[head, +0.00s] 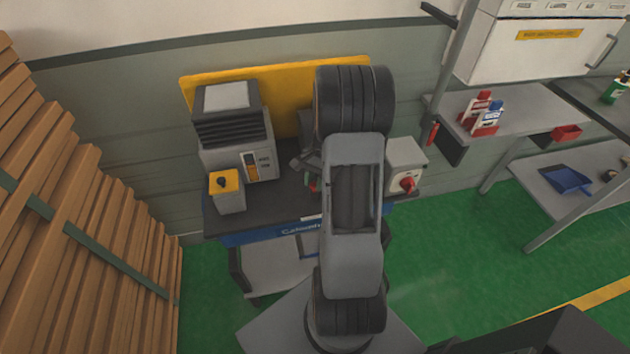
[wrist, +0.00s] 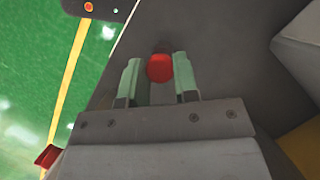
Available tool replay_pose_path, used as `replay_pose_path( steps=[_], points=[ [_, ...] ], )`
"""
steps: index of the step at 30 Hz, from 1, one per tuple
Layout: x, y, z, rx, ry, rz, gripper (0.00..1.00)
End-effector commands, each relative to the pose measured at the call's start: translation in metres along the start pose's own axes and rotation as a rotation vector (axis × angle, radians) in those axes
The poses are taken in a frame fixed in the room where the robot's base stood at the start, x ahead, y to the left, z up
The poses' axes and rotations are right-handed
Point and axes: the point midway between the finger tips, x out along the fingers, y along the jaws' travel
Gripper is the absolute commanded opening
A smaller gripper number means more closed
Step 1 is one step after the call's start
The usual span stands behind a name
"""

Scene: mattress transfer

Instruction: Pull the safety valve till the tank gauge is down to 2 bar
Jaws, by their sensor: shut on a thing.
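In the wrist view, the two pale green fingers of my gripper (wrist: 158,84) stand on either side of a small red part (wrist: 159,67), and the gripper is shut on it. This red part looks like the safety valve's pull. In the head view my own arm covers the middle of the bench, and the gripper is mostly hidden behind it. I cannot make out the tank or its gauge in either view, so no reading can be told.
A dark-topped bench (head: 260,214) holds a grey machine (head: 235,135), a yellow-topped box (head: 227,192) and a grey switch box (head: 404,158) with a red knob (head: 406,184). Wooden slats (head: 75,230) stand at left. A shelf (head: 520,112) with bottles is at right.

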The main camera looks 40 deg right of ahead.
Motion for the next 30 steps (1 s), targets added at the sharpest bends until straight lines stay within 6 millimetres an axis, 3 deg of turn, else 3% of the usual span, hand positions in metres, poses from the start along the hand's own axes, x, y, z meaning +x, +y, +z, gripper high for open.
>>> replay_pose_path(
  steps=[4,11,12,19,30],
  points=[
    [-0.016,0.0,0.007,0.0,0.001,-0.001,0.0],
    [-0.014,0.0,0.005,0.0,0.001,-0.001,0.0],
    [-0.014,0.0,0.005,0.0,0.001,-0.001,0.31],
    [-0.014,0.0,0.005,0.0,0.0,-0.001,0.53],
    [-0.022,-0.001,0.005,0.0,0.003,-0.003,0.54]
  ],
)
